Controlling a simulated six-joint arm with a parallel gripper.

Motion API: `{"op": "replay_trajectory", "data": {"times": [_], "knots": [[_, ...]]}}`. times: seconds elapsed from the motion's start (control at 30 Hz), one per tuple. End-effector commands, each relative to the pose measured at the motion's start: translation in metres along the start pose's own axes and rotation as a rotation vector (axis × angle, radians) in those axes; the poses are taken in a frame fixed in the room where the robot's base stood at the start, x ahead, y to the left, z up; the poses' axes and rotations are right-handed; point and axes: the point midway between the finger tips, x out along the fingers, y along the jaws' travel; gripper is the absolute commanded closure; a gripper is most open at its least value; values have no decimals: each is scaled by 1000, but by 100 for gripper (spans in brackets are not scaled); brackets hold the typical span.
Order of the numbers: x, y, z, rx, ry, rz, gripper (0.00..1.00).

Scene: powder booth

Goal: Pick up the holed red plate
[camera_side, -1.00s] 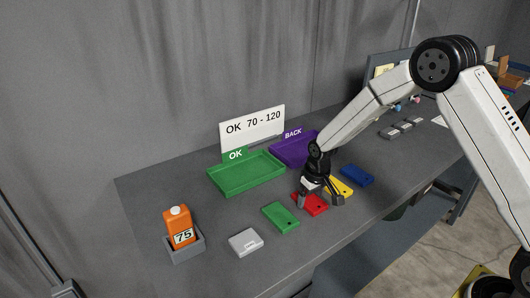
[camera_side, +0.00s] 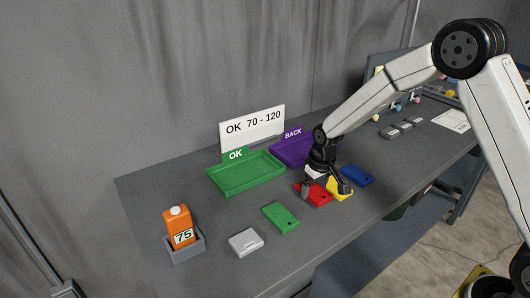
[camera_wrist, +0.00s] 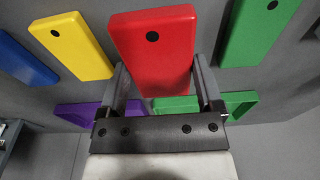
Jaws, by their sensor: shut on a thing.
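The red plate (camera_side: 315,194) has a dark round hole, which shows clearly in the wrist view (camera_wrist: 155,62). My gripper (camera_side: 325,187) is shut on the red plate, with one finger along each long side in the wrist view (camera_wrist: 160,80). The plate looks raised a little above the bench and roughly level. In the side view my gripper hides part of it, and it partly overlaps the yellow plate (camera_side: 340,194) behind it.
A green plate (camera_side: 281,217) and a blue plate (camera_side: 357,175) lie nearby. The green OK tray (camera_side: 248,189) and purple BACK tray (camera_side: 290,152) stand behind.

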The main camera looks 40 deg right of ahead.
Motion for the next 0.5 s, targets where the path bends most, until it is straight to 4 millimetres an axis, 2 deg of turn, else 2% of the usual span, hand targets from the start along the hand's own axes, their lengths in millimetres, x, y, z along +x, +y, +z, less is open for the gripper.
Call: {"op": "replay_trajectory", "data": {"times": [0.37,0.5], "knots": [[-52,-1,32,0,4,0,88],[-64,-1,53,0,3,0,88]]}}
